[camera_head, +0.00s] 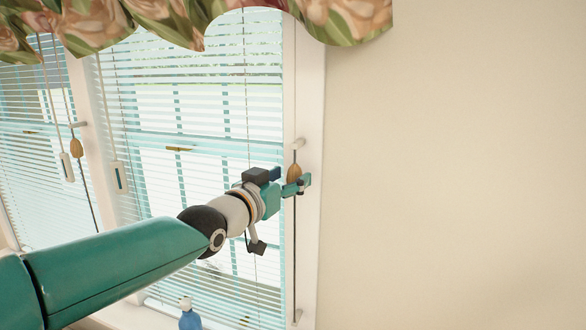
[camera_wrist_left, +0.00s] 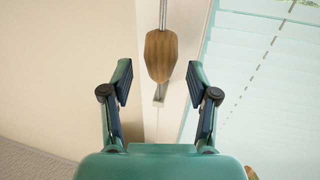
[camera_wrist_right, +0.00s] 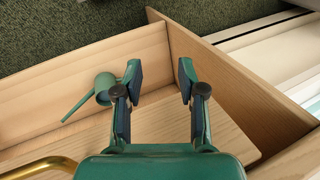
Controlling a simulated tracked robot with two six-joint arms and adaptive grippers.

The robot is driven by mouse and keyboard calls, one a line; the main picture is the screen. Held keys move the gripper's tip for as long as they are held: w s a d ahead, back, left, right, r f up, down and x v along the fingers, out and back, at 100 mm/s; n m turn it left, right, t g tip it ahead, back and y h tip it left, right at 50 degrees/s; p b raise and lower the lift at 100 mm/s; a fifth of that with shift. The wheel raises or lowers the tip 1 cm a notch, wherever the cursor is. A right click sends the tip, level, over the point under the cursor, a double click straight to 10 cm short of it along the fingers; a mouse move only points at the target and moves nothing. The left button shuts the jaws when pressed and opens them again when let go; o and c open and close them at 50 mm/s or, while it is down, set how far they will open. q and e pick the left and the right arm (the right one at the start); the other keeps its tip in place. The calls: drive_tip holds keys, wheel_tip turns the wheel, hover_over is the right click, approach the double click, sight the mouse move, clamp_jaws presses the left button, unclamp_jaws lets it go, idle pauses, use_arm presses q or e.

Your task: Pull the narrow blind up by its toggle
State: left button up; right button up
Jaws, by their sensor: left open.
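A wooden toggle (camera_head: 294,172) hangs on a cord at the right side of the right-hand blind (camera_head: 160,105), against the white window frame. My left gripper (camera_head: 299,186) is beside it in the head view. In the left wrist view the toggle (camera_wrist_left: 160,52) lies centred between the open fingertips of my left gripper (camera_wrist_left: 159,72), with gaps on both sides. A second wooden toggle (camera_head: 76,147) hangs between the right-hand blind and the left-hand blind (camera_head: 25,110). My right gripper (camera_wrist_right: 160,70) is open and empty.
A floral valance (camera_head: 180,18) covers the window top. A blue bottle (camera_head: 189,320) stands low by the window. Bare wall (camera_head: 450,170) is clear on the right. My right gripper is above a wooden drawer (camera_wrist_right: 85,75) holding a green object (camera_wrist_right: 104,86).

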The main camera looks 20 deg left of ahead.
use_arm(q)
drive_tip(key=shift+p+x, duration=0.4)
drive_tip(key=shift+x, duration=1.1)
use_arm(e)
drive_tip(key=shift+r, duration=0.6)
use_arm(q)
clamp_jaws()
